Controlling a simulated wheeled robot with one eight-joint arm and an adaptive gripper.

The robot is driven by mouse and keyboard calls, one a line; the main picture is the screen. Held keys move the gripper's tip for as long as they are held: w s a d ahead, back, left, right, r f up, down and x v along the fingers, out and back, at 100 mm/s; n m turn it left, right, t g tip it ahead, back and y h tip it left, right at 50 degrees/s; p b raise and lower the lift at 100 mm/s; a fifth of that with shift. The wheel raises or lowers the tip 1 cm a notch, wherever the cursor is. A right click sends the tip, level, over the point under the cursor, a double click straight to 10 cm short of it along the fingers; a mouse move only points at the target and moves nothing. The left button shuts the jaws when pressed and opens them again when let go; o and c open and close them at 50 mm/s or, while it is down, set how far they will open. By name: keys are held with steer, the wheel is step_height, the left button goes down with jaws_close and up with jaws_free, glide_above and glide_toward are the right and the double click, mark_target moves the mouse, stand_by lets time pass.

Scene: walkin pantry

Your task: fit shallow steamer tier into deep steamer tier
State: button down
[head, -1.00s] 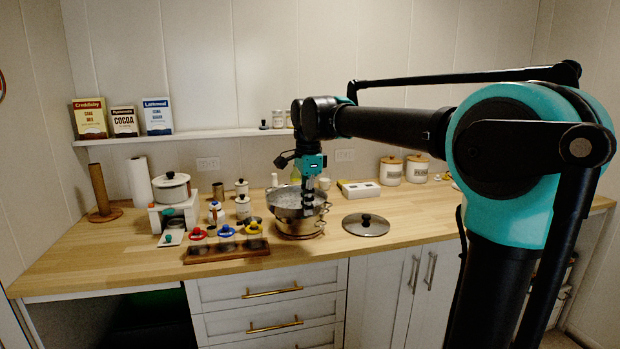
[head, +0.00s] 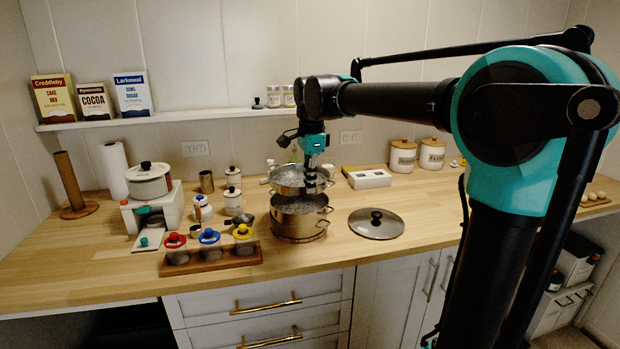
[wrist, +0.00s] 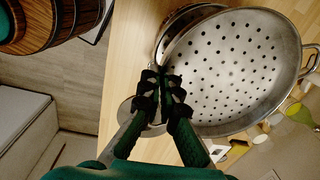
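The shallow steamer tier (head: 287,181) is a steel pan with a perforated base and loop handles. My gripper (head: 310,182) is shut on its near edge; the wrist view shows the fingers (wrist: 165,100) at the rim of the tier (wrist: 235,75). The exact grip spot is hidden by the fingers. The tier hangs above the deep steamer tier (head: 295,228), a taller steel vessel with side handles standing on the counter. A gap shows between the two. Part of a steel rim (wrist: 185,18) shows behind the held tier in the wrist view.
A glass lid (head: 376,226) lies to the right on the wooden counter (head: 440,225). A wooden rack (head: 210,262) with coloured knobs stands left of the deep tier, with a small pan (head: 248,219) nearby. Canisters (head: 402,157) stand behind. The counter front right is clear.

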steer(key=shift+f, duration=2.35)
steer(key=shift+a+f, duration=0.1)
steer(key=shift+f, duration=0.55)
stand_by(0.7)
steer(key=c, duration=1.6)
jaws_free()
steer(key=shift+s, duration=0.1)
steer(key=shift+c, duration=0.2)
step_height(320, 180, up, 12)
steer(key=shift+s, duration=0.3)
